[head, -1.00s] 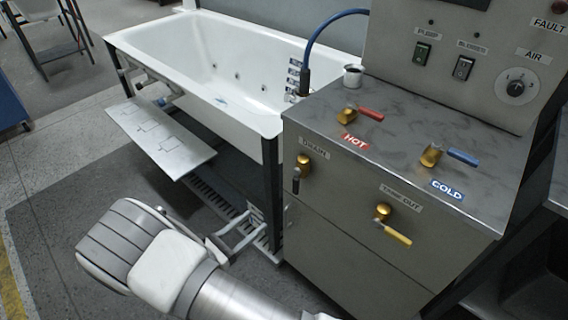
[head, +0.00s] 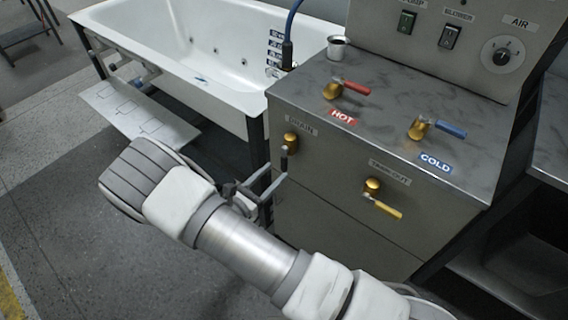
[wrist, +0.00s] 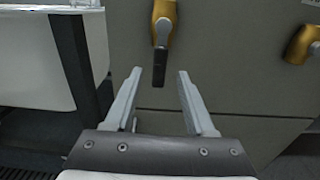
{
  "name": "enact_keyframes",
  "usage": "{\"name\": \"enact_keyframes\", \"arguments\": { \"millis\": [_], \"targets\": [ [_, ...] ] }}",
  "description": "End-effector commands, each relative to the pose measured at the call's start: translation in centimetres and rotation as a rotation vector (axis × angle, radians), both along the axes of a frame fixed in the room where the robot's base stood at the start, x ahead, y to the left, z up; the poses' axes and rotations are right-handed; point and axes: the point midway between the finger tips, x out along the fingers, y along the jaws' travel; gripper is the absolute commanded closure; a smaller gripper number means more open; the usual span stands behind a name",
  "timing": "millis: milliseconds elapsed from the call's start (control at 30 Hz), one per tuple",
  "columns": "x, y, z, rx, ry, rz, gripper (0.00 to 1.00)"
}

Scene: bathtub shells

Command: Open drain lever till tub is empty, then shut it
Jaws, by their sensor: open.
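The drain valve (head: 290,142) is a brass fitting on the cabinet front under the DRAIN label. Its black-ended lever (wrist: 160,65) hangs straight down in the wrist view. My gripper (wrist: 156,75) is open, with its two fingers spread on either side of the lever's lower end; I cannot tell whether they touch it. In the head view my gripper (head: 272,180) is just below the drain valve. The white tub (head: 215,60) stands behind and left of the cabinet. Its inside shows only partly, and I cannot tell the water level.
The cabinet (head: 340,220) also carries a yellow TANK OUT lever (head: 382,207), a red HOT lever (head: 350,87) and a blue COLD lever (head: 450,128). A small cup (head: 338,47) stands on top. A dark tub-frame post (wrist: 78,60) is close on the left in the wrist view.

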Motion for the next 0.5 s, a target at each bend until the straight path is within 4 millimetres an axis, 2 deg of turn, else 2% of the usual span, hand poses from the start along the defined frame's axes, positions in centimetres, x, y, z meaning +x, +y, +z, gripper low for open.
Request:
{"name": "enact_keyframes", "arguments": {
  "millis": [200,500],
  "targets": [
    [3.0,-2.4,-0.1,0.002,-0.001,-0.003,0.45],
    [4.4,-3.4,0.0,0.002,-0.001,0.000,0.45]
  ]
}}
